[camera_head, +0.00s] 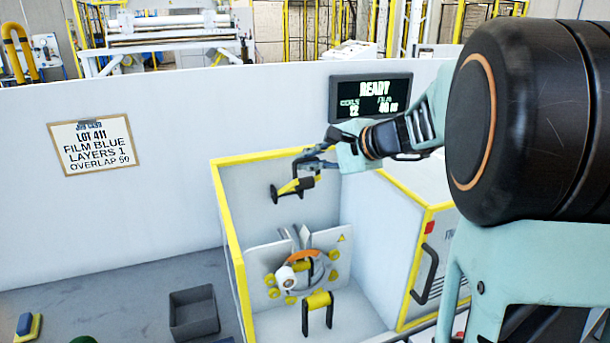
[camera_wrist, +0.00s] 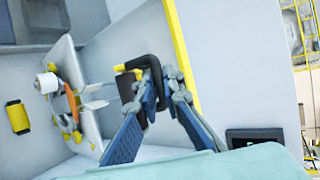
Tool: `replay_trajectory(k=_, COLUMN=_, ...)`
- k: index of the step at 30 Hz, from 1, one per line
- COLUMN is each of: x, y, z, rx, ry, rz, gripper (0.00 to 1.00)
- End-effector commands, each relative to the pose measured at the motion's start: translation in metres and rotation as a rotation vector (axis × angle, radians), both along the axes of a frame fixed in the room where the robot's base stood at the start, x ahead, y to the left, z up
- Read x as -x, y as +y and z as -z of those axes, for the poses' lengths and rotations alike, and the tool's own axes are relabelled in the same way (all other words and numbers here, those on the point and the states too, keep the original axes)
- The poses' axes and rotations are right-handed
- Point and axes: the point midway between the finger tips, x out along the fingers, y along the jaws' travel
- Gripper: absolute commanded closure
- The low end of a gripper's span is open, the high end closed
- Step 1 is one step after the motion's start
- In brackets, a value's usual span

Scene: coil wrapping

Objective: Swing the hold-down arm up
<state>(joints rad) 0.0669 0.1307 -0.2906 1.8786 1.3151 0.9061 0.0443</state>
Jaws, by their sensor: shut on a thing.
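The hold-down arm (camera_head: 297,186) is a black bar with a yellow section, at the back wall inside the yellow-edged machine bay, above the wrapping ring. In the wrist view the hold-down arm (camera_wrist: 133,64) shows as a black bent bar with a yellow part. My gripper (camera_head: 308,162) reaches in from the right above the bay. In the wrist view, my gripper (camera_wrist: 162,75) has its fingertips shut around the end of the black bar. The exact contact is partly hidden by the fingers.
The wrapping ring (camera_head: 303,272), with an orange arc and yellow rollers, sits below. A yellow-topped black stand (camera_head: 319,301) is in front. The bay's yellow-edged wall (camera_head: 228,225) rises at left; a cabinet with a black handle (camera_head: 424,275) stands right. A grey bin (camera_head: 193,314) lies outside.

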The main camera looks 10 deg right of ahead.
Motion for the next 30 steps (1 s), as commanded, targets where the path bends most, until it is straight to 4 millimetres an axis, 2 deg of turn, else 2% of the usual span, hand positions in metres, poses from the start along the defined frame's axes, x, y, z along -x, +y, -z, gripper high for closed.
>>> replay_trajectory(k=1, x=-0.007, y=0.001, z=-0.012, rx=0.001, ry=-0.002, rz=-0.002, gripper=1.0)
replay_trajectory(k=4, x=-0.018, y=0.004, z=-0.022, rx=0.003, ry=0.003, rz=-0.004, gripper=1.0)
replay_trajectory(k=9, x=-0.037, y=0.008, z=-0.034, rx=0.026, ry=0.109, rz=-0.005, gripper=1.0)
replay_trajectory(k=30, x=-0.087, y=0.017, z=-0.05, rx=0.076, ry=0.37, rz=-0.003, gripper=1.0)
